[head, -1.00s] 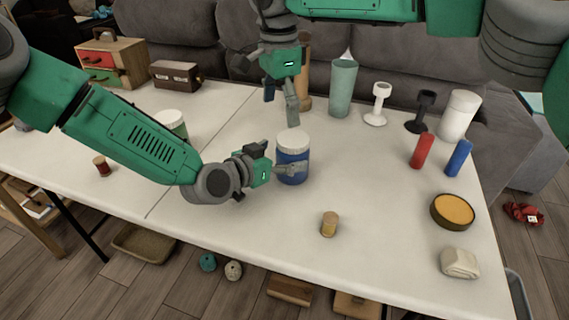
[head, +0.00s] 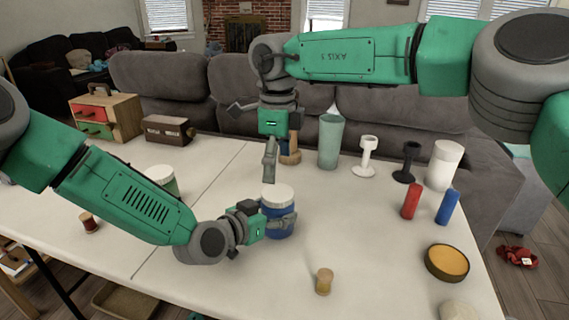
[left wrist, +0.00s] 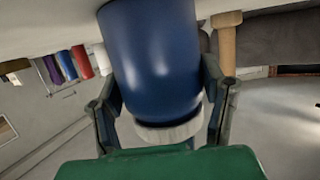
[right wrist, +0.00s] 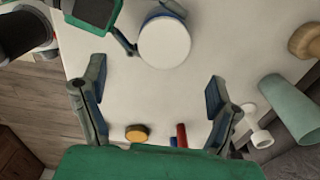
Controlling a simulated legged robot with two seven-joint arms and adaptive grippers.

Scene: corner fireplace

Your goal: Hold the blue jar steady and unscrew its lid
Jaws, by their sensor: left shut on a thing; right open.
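The blue jar (head: 278,227) stands upright on the white table with its white lid (head: 277,194) on. My left gripper (head: 284,224) is shut around the jar's side. In the left wrist view the blue jar body (left wrist: 155,60) fills the space between both fingers, and the lid (left wrist: 168,133) is near the palm side. My right gripper (head: 278,165) is open and empty above the lid, pointing down. In the right wrist view the lid (right wrist: 164,42) lies beyond the fingertips, up from the midpoint between them, not between the fingers.
Behind the jar stand a wooden piece (head: 290,157), a green tumbler (head: 329,140) and a white holder (head: 366,157). A green jar with a white lid (head: 162,177) is at left. A cork (head: 324,281) lies in front. Red (head: 411,201) and blue (head: 448,207) cylinders stand at right.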

